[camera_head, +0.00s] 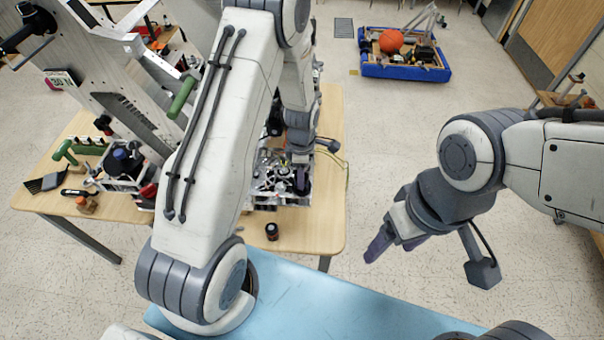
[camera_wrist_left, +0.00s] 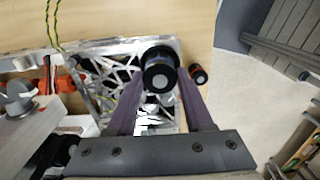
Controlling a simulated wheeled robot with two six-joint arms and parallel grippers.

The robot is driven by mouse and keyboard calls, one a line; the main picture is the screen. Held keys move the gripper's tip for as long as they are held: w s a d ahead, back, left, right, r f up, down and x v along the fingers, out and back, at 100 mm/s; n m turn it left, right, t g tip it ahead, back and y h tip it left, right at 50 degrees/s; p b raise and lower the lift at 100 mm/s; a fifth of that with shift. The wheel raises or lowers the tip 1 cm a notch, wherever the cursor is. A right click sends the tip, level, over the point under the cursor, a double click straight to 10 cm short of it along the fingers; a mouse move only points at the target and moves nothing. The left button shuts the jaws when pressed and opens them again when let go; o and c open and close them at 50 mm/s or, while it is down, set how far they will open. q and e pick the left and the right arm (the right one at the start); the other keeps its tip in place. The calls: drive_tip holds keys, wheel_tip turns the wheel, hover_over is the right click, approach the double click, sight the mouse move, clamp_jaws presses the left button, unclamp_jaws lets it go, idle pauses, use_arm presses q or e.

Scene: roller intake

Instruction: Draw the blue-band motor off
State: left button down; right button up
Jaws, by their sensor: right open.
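A dark round motor (camera_wrist_left: 158,70) with a pale centre stands at the edge of a silver lattice plate (camera_wrist_left: 105,75) in the left wrist view. I cannot clearly make out its band colour. My left gripper (camera_wrist_left: 160,90) has its two purple fingers on either side of this motor; whether they press on it is not clear. In the head view my left gripper (camera_head: 301,180) is low over the silver mechanism (camera_head: 268,183), and my arm hides part of it. My right gripper (camera_head: 388,243) is open and empty, over the floor right of the table.
Green-handled tools and another mechanism (camera_head: 122,165) stand at the table's left. A blue-bumpered robot (camera_head: 405,68) sits on the floor behind.

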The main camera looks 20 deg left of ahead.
use_arm(q)
drive_tip(key=shift+r+p, duration=0.75)
drive_tip(key=shift+r, duration=0.25)
drive_tip(key=shift+r+p, duration=1.6)
drive_tip(key=shift+r, duration=0.45)
drive_tip(key=shift+f, duration=0.1)
